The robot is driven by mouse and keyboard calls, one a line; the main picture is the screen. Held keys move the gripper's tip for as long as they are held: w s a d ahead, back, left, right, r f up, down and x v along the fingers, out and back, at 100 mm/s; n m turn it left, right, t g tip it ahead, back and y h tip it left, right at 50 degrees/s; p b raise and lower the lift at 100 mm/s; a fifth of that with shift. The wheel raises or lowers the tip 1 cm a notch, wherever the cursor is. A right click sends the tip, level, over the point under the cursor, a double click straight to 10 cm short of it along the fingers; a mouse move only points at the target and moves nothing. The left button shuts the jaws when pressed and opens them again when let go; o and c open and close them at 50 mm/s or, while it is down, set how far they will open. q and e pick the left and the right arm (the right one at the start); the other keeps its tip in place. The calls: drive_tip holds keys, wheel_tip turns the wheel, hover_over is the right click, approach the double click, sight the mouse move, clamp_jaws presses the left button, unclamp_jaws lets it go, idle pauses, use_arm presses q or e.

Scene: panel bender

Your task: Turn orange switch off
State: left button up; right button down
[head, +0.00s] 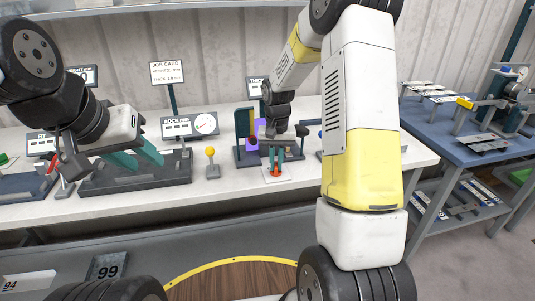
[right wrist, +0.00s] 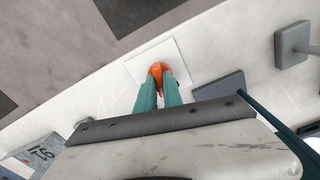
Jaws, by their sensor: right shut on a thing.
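The orange switch (head: 276,173) stands on a white square plate near the front edge of the white bench. It also shows in the right wrist view (right wrist: 157,68), where I see its rounded orange top. My right gripper (head: 276,166) reaches down over the switch. Its teal fingers are shut on the orange part, one on each side, as the right wrist view also shows (right wrist: 159,82). The fingers cover part of the switch, and I cannot tell its on or off position. My left gripper (head: 135,159) is open and empty over the dark fixture at the left, its teal fingers apart.
A yellow-knobbed lever (head: 210,155) stands left of the orange switch. A dark fixture (head: 140,181) sits under my left gripper. A gauge box (head: 190,125) and a job card sign (head: 166,72) stand behind. A blue table (head: 440,130) with parts is at the right.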

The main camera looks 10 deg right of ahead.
sight(276, 164)
drive_tip(key=n, duration=0.4)
drive_tip(key=shift+n, duration=2.3)
drive_tip(key=c, duration=1.5)
unclamp_jaws()
drive_tip(key=shift+r, duration=3.95)
